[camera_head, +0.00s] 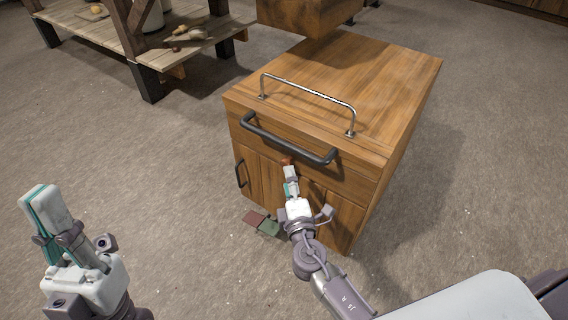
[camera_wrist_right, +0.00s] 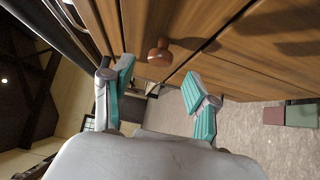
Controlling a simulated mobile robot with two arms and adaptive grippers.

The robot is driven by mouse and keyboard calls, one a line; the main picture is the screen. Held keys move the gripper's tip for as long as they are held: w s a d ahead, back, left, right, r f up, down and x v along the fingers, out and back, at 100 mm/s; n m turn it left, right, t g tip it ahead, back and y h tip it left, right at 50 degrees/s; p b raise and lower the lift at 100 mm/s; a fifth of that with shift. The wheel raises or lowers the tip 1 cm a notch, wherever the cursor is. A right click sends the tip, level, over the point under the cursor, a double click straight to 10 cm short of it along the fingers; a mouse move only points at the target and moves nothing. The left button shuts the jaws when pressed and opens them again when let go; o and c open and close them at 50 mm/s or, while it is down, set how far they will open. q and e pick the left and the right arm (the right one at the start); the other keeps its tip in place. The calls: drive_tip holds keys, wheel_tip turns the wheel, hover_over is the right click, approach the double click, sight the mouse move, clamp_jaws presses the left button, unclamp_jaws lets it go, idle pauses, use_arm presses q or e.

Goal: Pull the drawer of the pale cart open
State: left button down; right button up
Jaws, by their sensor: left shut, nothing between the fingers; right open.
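A brown wooden cart (camera_head: 330,80) stands in the middle of the head view. A black bar handle (camera_head: 285,142) crosses its top drawer front (camera_head: 345,175), which looks shut. A small reddish-brown knob (camera_head: 287,160) sits on the front below this handle; it also shows in the right wrist view (camera_wrist_right: 160,54). My right gripper (camera_head: 290,172) is just in front of the knob, below the bar handle. In the wrist view its open fingers (camera_wrist_right: 158,72) stand either side of the knob's line, apart from it. My left gripper (camera_head: 35,198) is shut and empty, far left of the cart.
A chrome rail (camera_head: 308,92) runs along the cart's top. A smaller black handle (camera_head: 241,173) is on the lower left door. A brown and a green piece (camera_head: 268,227) lie on the floor by the cart. A wooden shelf (camera_head: 145,45) stands behind left. Floor at left is clear.

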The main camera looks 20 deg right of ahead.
sight(285, 164)
drive_tip(key=w, duration=0.6)
drive_tip(key=shift+w+d, duration=0.1)
drive_tip(key=shift+d, duration=0.3)
drive_tip(key=shift+c, duration=0.2)
clamp_jaws()
